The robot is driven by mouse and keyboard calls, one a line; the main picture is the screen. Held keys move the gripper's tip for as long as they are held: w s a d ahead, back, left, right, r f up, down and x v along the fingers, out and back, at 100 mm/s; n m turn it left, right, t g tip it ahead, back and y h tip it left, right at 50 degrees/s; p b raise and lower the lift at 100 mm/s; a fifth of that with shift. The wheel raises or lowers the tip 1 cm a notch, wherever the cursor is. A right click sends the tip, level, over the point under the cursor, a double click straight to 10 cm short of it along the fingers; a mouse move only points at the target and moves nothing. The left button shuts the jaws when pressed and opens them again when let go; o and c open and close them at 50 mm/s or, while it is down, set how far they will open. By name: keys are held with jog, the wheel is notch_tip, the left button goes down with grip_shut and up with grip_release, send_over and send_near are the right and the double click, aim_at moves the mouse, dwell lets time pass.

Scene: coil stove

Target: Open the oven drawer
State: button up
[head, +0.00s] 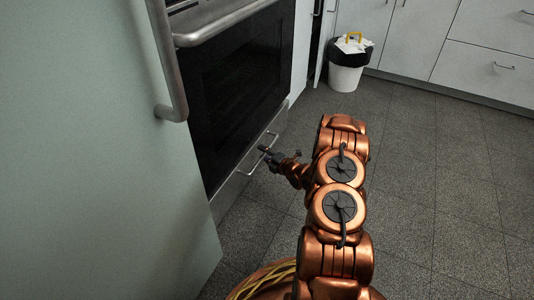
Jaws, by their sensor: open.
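The oven (240,95) stands at the left of the head view, with a dark glass door and a thick metal bar handle (225,22) along its top. Below the door is the oven drawer (236,181), a low grey metal front with a thin wire handle (262,155). The drawer front looks flush with the oven. My gripper (268,151) is open, low down right at the drawer handle. I cannot tell whether its fingers are around the handle or only beside it, or whether they touch it.
A pale green panel with a metal handle (172,70) fills the left foreground. A white bin (346,76) with a black liner stands at the back. Pale cabinets (420,38) line the back wall. The dark tiled floor (440,190) is clear to the right.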

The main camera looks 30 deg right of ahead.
grip_shut()
dwell(0.4)
